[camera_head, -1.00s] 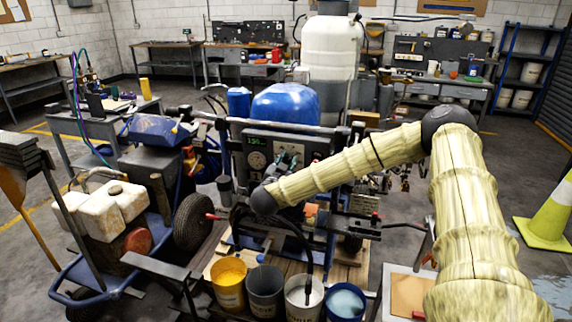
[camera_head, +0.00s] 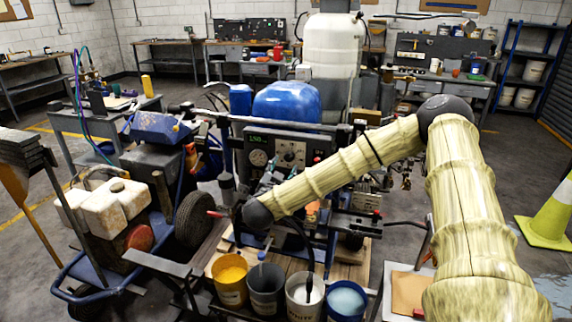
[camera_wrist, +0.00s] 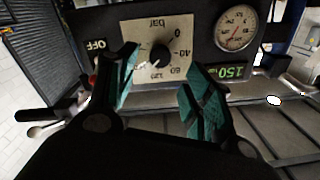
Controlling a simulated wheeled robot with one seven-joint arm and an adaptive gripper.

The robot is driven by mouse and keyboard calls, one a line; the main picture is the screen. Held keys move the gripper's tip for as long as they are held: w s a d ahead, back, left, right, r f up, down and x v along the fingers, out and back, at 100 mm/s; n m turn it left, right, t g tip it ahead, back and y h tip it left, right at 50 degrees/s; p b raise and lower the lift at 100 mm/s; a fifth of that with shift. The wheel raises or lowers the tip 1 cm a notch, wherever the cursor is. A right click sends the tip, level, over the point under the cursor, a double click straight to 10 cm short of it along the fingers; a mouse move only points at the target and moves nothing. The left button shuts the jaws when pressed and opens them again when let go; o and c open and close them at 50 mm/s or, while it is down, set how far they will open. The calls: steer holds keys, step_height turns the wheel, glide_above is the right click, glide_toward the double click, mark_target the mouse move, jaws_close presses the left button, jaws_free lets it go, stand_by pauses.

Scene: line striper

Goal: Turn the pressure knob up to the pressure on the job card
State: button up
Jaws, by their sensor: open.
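The pressure knob (camera_wrist: 160,55) is black, on a pale dial plate (camera_wrist: 150,38) marked "bar", upside down in the wrist view. A white mark on its rim points to the lower left, near the 120 figure. In the head view the knob (camera_head: 290,155) shows uncovered on the dark panel. A green display (camera_wrist: 236,71) reads about 150. My gripper (camera_wrist: 158,68) is open and empty, its teal fingers apart, with the knob showing between and beyond them; contact does not show. I cannot make out a job card.
A round pressure gauge (camera_wrist: 236,27) sits beside the dial, and an OFF label (camera_wrist: 96,45) on its other side. Paint buckets (camera_head: 230,282) stand below the panel. A cart with a white tank (camera_head: 110,207) stands left, a traffic cone (camera_head: 548,215) right.

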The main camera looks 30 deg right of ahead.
steer(key=shift+v, duration=2.65)
steer(key=s+a+f+n+t+y, duration=0.1)
steer(key=s+a+f+n+y, duration=0.3)
steer(key=a+f, duration=0.5)
steer(key=s+a+f+n+y, duration=0.1)
steer(key=a+f+n+y, duration=0.35)
steer(key=a+f, duration=0.4)
steer(key=s+a+f+n+g+y, duration=0.1)
steer(key=s+a+f+g+y, duration=0.1)
steer(key=s+f, duration=0.45)
steer(key=s+a+f+n+g+y, duration=0.2)
steer(key=s+a+f+y, duration=0.1)
steer(key=s+f, duration=0.4)
steer(key=s+d+f+n+g, duration=0.1)
steer(key=s+f+g, duration=0.3)
steer(key=s, duration=0.9)
steer(key=s+d+f+n+g, duration=0.1)
steer(key=s+f+g, duration=0.4)
steer(key=s, duration=0.8)
steer(key=shift+d+f, duration=0.3)
steer(key=shift+d, duration=0.2)
steer(key=shift+s+d, duration=0.1)
steer(key=shift+s, duration=0.05)
